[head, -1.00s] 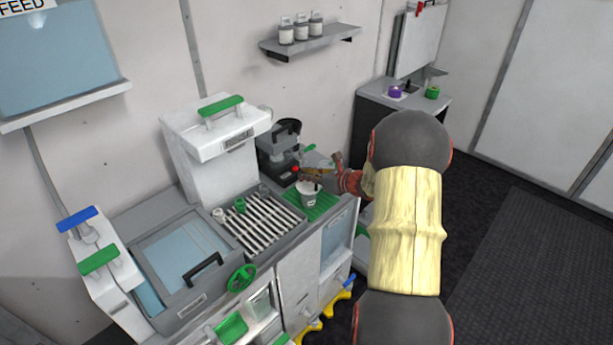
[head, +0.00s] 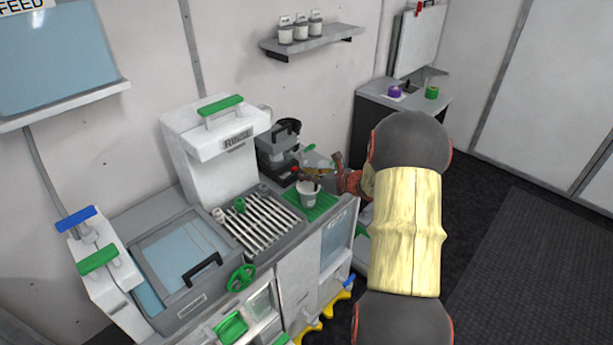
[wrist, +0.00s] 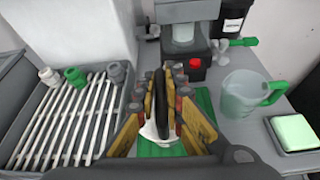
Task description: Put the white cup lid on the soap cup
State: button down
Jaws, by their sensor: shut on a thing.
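A pale cup (head: 308,197), apparently the soap cup, stands upright on the green mat at the right end of the counter. My gripper (head: 314,181) is at the cup's top. In the wrist view, my gripper (wrist: 168,98) has its fingers close together around a thin dark and pale piece. It looks to be the white cup lid, but the fingers hide most of it. A white surface (wrist: 150,130) shows just below the fingertips. I cannot tell whether it belongs to the cup or the lid, or whether the two touch.
A slatted rack (wrist: 66,120) with small fittings lies left of the mat (wrist: 160,149). A clear jug (wrist: 243,95) with a green handle and a green-topped block (wrist: 295,132) are at right.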

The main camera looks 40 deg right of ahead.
jog(key=shift+f+b, duration=0.3)
jog(key=shift+f, duration=0.1)
jog(key=c, duration=2.2)
grip_release()
jog(key=shift+o, duration=0.2)
jog(key=p+v, duration=0.4)
jog(key=v, duration=0.7)
